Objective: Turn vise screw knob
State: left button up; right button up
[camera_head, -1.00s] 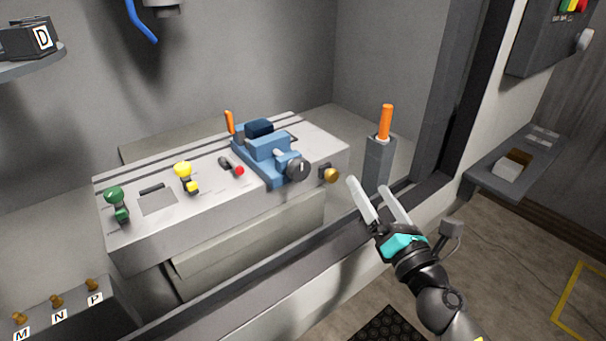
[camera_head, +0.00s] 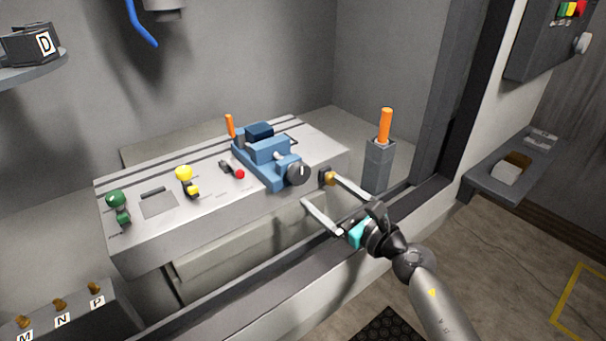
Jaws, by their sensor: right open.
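The blue vise (camera_head: 268,158) sits on the grey worktable (camera_head: 240,212), toward its right end. Its dark round screw knob (camera_head: 298,173) faces the front right, with a light mark on its face. My right gripper (camera_head: 317,188) is open and empty in front of the table's front right edge, just to the front right of the knob. Its fingers point toward the table; the far fingertip overlaps the brass knob (camera_head: 327,177) in the picture, and I cannot tell whether they touch. My left gripper is not in view.
Green (camera_head: 117,205), yellow (camera_head: 184,176) and red (camera_head: 239,174) knobs stand left of the vise. An orange-handled tool (camera_head: 385,126) stands in a grey post holder (camera_head: 378,165) at the right. The booth's front sill (camera_head: 300,278) runs below my right arm.

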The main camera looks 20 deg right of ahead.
aim_at(302, 175)
jog(key=x, duration=0.8)
jog(key=shift+w+a+b, duration=0.1)
jog(key=shift+w+b, duration=0.1)
jog(key=shift+b, duration=0.1)
jog(key=c, duration=1.4)
